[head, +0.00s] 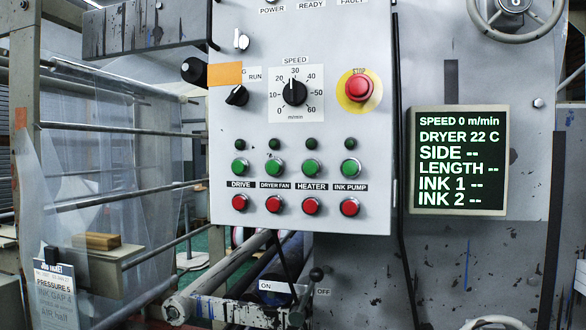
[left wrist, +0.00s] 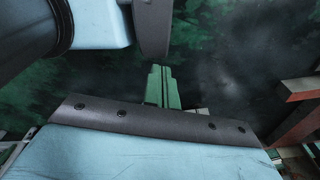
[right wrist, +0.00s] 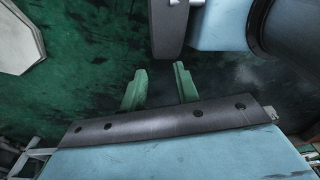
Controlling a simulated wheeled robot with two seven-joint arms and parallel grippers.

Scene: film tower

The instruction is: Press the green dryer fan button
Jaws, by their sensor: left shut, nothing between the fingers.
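The green dryer fan button (head: 274,166) is in the head view, in the row of green buttons on the grey control panel (head: 230,205). The "DRYER FAN" label (head: 275,185) sits just under it, and the red dryer fan button (head: 274,204) is below that. The small green lamp above it (head: 274,144) looks dark. My left gripper (left wrist: 162,72) shows in the left wrist view with its green fingers together and nothing between them. My right gripper (right wrist: 160,72) shows in the right wrist view with its fingers apart and empty. Neither gripper shows in the head view.
Green buttons for drive (head: 240,167), heater (head: 312,166) and ink pump (head: 349,168) flank it. A red stop button (head: 360,88) and a speed dial (head: 294,93) are above. The display (head: 460,160) reads speed 0, dryer 22 C. A lever (head: 300,308) stands below the panel.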

